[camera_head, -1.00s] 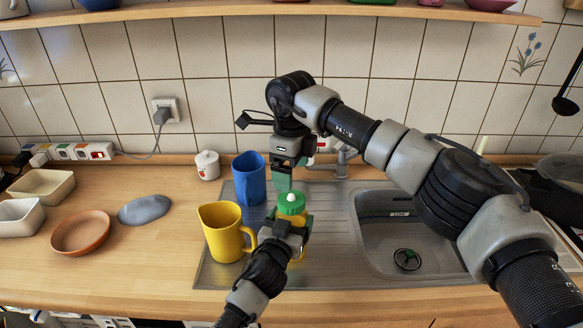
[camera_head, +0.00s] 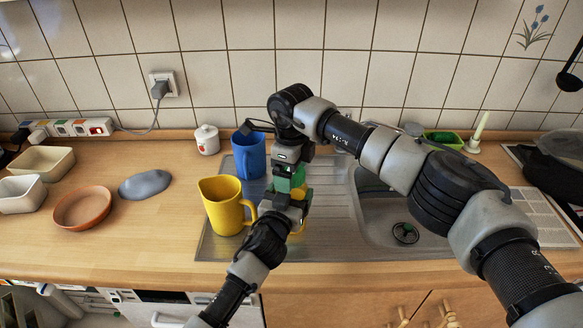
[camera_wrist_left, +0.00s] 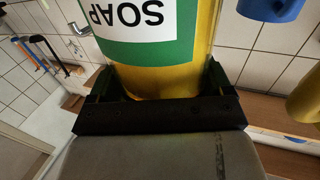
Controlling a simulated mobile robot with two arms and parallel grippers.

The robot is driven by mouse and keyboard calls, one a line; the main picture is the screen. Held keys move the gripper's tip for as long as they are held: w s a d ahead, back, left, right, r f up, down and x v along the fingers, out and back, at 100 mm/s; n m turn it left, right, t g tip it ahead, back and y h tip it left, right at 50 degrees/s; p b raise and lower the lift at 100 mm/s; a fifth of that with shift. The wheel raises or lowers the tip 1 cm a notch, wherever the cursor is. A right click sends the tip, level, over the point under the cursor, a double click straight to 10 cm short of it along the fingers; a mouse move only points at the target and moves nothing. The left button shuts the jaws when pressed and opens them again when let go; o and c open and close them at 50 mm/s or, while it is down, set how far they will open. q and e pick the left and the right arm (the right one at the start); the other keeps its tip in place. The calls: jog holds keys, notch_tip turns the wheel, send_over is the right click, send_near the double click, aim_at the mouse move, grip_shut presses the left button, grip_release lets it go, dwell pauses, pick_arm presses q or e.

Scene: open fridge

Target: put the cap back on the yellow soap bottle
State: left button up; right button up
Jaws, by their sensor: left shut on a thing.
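The yellow soap bottle (camera_wrist_left: 172,80) fills the middle of the left wrist view, with a white and green SOAP label. My left gripper (camera_wrist_left: 158,88) is shut around its body. In the head view only slivers of the bottle (camera_head: 300,226) show, since my left gripper (camera_head: 290,212) hides most of it. My right gripper (camera_head: 289,187) is right over the bottle's top, its fingers overlapping the top in the picture. Green shows there, but I cannot tell the cap from the greenish fingers, nor whether the cap sits on the bottle.
A yellow pitcher (camera_head: 223,208) stands just left of the bottle, with a blue cup (camera_head: 249,157) behind it. The sink basin (camera_head: 374,208) is to the right.

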jog(key=c, duration=0.9)
jog(key=o, duration=1.1)
notch_tip(320, 180, up, 12)
jog(key=shift+r, duration=0.1)
pick_arm(q)
jog(key=o, duration=1.6)
